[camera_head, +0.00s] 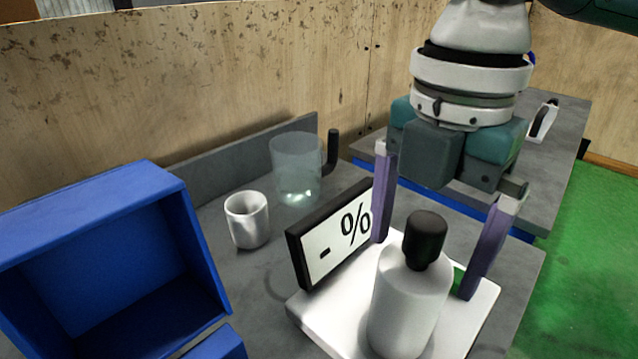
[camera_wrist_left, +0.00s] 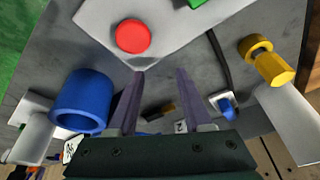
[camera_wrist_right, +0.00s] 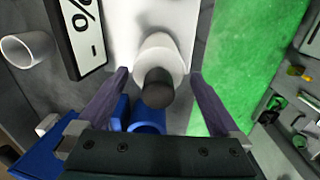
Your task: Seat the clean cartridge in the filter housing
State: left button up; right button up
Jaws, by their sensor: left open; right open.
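No part is plainly marked as the clean cartridge or the filter housing, and I cannot tell which they are. A white hollow cylinder (camera_head: 248,220) stands on the grey bench, left of the display; it also shows in the right wrist view (camera_wrist_right: 28,50). A blue hollow cylinder (camera_wrist_left: 82,101) and a white cylinder (camera_wrist_left: 34,139) are at the left of the left wrist view. My right gripper (camera_head: 438,222) is open, its fingers either side of a white bottle (camera_head: 409,300) with a black cap. My left gripper (camera_wrist_left: 160,73) is open and empty, outside the head view.
The bottle stands on a white base with a "- %" display (camera_head: 332,235). A clear vessel (camera_head: 297,165) stands behind the white cylinder. A blue open bin (camera_head: 190,240) fills the left. The left wrist view shows a red button (camera_wrist_left: 133,36) and a yellow part (camera_wrist_left: 268,60).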

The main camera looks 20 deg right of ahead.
jog(key=shift+f, duration=0.95)
jog(key=shift+c, duration=0.2)
grip_shut()
jog(key=shift+w, duration=0.1)
